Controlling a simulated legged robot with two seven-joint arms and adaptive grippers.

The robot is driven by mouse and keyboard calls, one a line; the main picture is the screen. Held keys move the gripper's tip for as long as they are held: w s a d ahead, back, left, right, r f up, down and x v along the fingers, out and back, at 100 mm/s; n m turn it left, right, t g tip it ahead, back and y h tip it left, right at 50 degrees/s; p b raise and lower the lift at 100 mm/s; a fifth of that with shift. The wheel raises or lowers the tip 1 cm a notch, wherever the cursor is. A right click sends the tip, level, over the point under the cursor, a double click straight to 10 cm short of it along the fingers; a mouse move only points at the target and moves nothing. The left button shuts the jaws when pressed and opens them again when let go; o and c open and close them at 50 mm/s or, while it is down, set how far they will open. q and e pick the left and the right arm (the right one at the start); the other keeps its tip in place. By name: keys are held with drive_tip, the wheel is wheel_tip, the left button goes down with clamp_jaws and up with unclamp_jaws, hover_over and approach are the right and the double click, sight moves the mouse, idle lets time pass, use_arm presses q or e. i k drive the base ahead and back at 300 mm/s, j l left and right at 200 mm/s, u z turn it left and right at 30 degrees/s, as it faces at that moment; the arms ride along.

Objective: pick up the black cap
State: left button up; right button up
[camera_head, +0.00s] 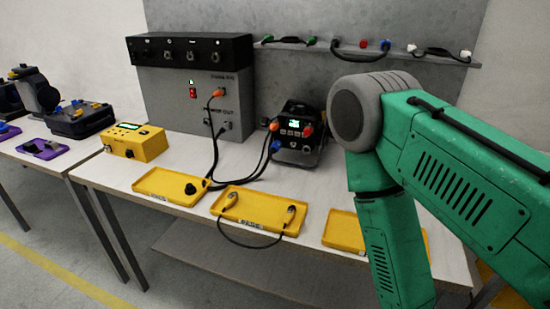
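The black cap (190,188) appears to be the small round black piece in the left yellow tray (160,180), near that tray's right end. The tray lies at the front left of the white table. A green arm of mine comes in from the right and crosses the right part of the table. Its gripper is outside the picture. My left gripper is not in view either. Nothing is seen touching the black piece.
A right yellow tray (342,229) is partly behind my arm. A yellow meter (134,142), a grey box (185,95) and a black device (296,132) stand behind. Black cables run nearby.

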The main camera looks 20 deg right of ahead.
sight(190, 190)
drive_tip(key=z, duration=0.3)
drive_tip(key=j+z, duration=0.2)
drive_tip(key=z, duration=0.2)
drive_tip(key=i+j+z, duration=0.1)
drive_tip(key=z, duration=0.3)
drive_tip(key=j+z, duration=0.3)
drive_tip(key=z, duration=0.15)
drive_tip(key=j+z, duration=0.2)
drive_tip(key=z, duration=0.2)
drive_tip(key=j+z, duration=0.2)
drive_tip(key=z, duration=0.2)
drive_tip(key=k, duration=0.05)
